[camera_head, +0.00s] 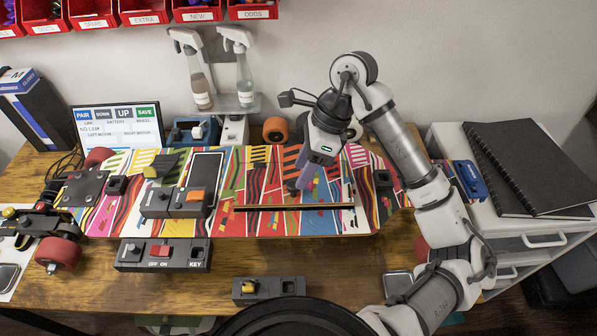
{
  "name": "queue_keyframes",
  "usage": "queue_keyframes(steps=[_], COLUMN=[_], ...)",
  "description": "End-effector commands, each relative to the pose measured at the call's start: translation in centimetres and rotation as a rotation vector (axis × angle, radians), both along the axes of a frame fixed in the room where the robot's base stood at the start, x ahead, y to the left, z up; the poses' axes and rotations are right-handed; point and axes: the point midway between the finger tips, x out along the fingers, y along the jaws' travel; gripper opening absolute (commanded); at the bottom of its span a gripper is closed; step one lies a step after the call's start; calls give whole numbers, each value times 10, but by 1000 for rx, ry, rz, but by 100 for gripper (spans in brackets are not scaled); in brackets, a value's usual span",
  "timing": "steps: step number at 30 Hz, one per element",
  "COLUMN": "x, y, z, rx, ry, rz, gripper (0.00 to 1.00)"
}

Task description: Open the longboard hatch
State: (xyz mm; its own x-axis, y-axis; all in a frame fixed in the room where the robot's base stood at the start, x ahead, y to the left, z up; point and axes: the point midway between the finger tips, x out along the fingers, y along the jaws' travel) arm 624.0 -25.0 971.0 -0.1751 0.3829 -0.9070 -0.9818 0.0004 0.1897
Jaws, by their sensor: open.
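The longboard (262,170) lies upside down across the wooden table, its underside covered in a bright multicoloured pattern. A long dark strip (295,207) runs along the front part of its middle; it looks like an edge of the hatch, but I cannot tell whether the hatch is raised. My gripper (303,186) points down over the board's middle, just behind the strip. It is open, and a purple finger shows. My arm hides part of the board's right side. I cannot tell whether the fingers touch the board.
A dark module with an orange switch (195,196) sits on the board left of my gripper. A key switch box (163,255) and a small dark box (268,289) lie in front. Spray bottles (245,85) and a screen (117,128) stand behind. Black notebooks (530,165) lie at right.

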Motion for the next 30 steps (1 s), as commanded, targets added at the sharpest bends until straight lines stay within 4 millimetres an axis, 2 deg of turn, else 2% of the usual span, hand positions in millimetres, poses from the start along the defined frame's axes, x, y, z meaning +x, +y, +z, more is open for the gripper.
queue_keyframes(steps=[7, 18, 30], x=[-5, -5, -5], y=[10, 12, 12], z=[-23, -28, -28], rx=[2, 0, 0], ry=[1, -1, -1], rz=[1, 1, 0], gripper=[48, 48, 0])
